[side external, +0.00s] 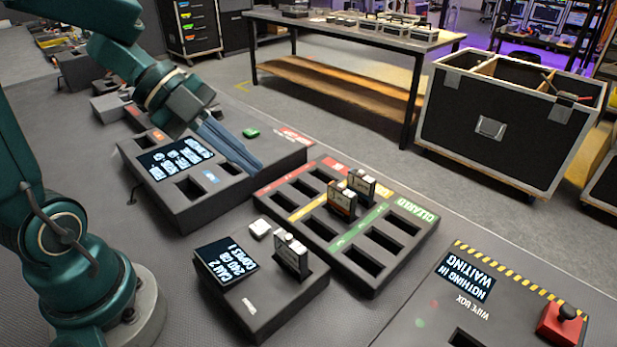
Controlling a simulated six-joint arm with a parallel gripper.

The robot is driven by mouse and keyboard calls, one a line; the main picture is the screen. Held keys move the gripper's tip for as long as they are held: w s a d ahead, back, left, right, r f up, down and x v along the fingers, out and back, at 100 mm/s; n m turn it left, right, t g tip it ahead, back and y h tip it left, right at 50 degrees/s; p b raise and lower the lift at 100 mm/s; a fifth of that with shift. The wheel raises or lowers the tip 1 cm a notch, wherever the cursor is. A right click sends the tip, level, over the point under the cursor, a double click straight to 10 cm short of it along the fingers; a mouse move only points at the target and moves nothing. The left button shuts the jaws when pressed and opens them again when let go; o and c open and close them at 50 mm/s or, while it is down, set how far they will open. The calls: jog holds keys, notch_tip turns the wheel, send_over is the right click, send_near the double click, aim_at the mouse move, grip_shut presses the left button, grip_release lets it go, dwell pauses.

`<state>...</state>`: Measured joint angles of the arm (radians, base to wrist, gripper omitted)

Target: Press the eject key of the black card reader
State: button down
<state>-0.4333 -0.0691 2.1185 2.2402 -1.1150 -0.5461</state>
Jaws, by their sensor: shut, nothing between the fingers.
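A black card reader (285,312) stands in the lower middle in the side external view. Its tilted screen (226,262) reads "CAM 2 240 GB" and a copies line. A card (291,257) stands upright in its slot. A small white raised key (260,228) sits at its back edge beside the card; I cannot read any marking on it. My gripper (250,163) is shut and empty. It points down over the larger black box (190,215) behind the reader, apart from the reader and its white key. I cannot tell whether the fingertips touch the larger box.
The larger box has a screen, open slots and a green button (250,133). A slotted tray (372,283) marked "CLEARED" holds two upright cards (361,185). A wipe box (520,290) with a red button block (561,324) is at lower right.

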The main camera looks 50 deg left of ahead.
aim_at(253, 224)
jog(key=shift+f, duration=4.4)
jog(key=shift+f, duration=0.15)
jog(key=shift+f, duration=0.25)
jog(key=shift+f, duration=0.5)
jog(key=shift+r, duration=0.95)
jog(key=shift+r, duration=0.1)
